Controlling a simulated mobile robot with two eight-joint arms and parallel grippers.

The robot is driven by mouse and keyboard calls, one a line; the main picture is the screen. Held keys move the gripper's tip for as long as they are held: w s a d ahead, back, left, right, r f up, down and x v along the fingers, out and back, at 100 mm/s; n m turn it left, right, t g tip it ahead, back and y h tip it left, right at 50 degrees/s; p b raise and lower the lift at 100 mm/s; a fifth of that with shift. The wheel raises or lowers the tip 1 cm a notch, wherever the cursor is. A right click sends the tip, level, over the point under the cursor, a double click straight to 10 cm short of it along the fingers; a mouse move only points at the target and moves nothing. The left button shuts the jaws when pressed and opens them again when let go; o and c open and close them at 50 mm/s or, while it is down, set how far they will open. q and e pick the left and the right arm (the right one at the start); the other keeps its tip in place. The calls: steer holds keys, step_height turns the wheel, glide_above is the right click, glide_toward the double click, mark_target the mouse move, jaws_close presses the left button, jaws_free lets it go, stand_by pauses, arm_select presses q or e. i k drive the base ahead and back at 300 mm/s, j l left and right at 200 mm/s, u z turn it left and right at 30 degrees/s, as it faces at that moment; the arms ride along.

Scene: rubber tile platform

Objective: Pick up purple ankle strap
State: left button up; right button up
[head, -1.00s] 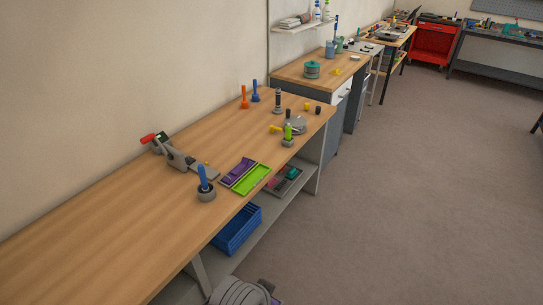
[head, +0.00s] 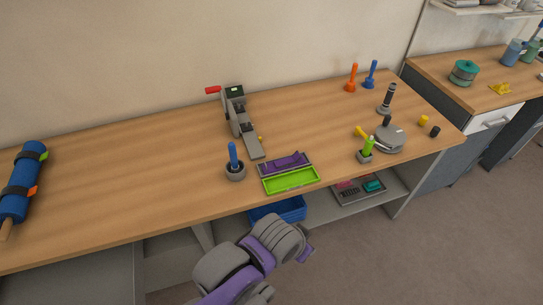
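A purple piece (head: 285,164) lies in the back half of an open shallow case on the workbench, behind the bright green front half (head: 291,180). It is the only purple item on the bench and may be the ankle strap; its shape is too small to make out. Grey and purple links of one of my arms show low in the middle of the head view, in front of the bench. No gripper fingers can be made out, and nothing of mine touches the purple piece.
The wooden bench (head: 130,170) holds a blue banded roll (head: 22,182), a grey device with a red handle (head: 238,118), a blue-handled tool in a round holder (head: 235,168) and a round grey device (head: 389,138). A blue crate (head: 279,211) sits below. The bench's left middle is clear.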

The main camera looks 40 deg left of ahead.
mark_target(268, 168)
steer(key=i+l+u, duration=0.15)
steer(key=u, duration=0.25)
steer(key=i+l+u, duration=0.25)
steer(key=u, duration=0.15)
steer(key=i+l+u, duration=0.15)
steer(key=l+u, duration=0.25)
steer(key=i+l+u, duration=0.1)
steer(key=l+u, duration=0.15)
steer(key=i+l+u, duration=0.1)
steer(key=l+u, duration=0.15)
